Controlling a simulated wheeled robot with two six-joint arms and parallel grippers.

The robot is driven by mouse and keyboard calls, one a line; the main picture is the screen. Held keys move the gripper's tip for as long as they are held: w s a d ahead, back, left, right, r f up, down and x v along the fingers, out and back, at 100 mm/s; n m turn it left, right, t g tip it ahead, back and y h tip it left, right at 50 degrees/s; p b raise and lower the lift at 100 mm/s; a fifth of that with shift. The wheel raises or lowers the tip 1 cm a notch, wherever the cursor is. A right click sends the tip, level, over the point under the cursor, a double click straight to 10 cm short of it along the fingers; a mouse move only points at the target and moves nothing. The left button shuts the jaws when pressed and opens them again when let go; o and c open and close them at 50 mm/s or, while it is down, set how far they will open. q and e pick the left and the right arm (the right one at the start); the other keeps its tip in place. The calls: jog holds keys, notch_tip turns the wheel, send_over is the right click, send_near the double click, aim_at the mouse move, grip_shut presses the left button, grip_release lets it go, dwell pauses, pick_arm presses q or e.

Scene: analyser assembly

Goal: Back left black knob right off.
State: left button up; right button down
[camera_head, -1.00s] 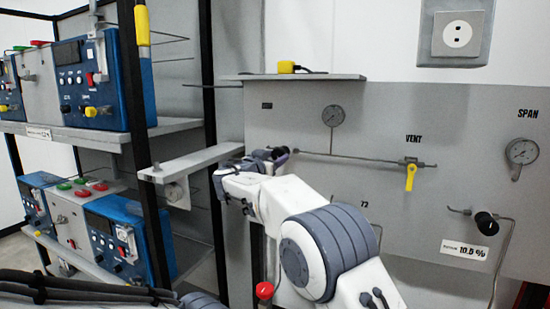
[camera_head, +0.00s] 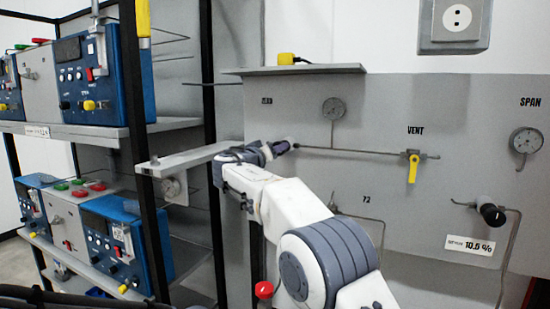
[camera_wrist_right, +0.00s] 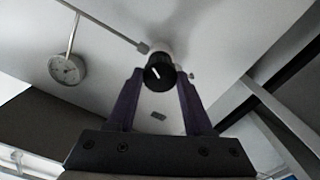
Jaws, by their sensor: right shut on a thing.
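The black knob (camera_wrist_right: 159,72) is round with a white mark on its face. In the right wrist view it sits between the two dark purple fingers of my right gripper (camera_wrist_right: 160,86), at the end of a thin pipe on the grey panel. My right gripper is shut on it. In the head view my right gripper (camera_head: 279,148) is at the left end of the panel's horizontal pipe, below the shelf, and hides most of the knob. My left gripper is out of view.
The grey panel (camera_head: 300,95) carries a gauge (camera_head: 333,108), a yellow vent valve (camera_head: 413,168) and another black knob (camera_head: 491,214) at right. A grey bracket arm (camera_head: 185,160) juts out left of my gripper. The rack at left holds blue instruments (camera_head: 110,75).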

jog(key=shift+a+f+n+p, duration=0.1)
jog(key=shift+n+p, duration=2.4)
jog(key=shift+n, duration=9.4)
jog(key=shift+c, duration=1.4)
grip_release()
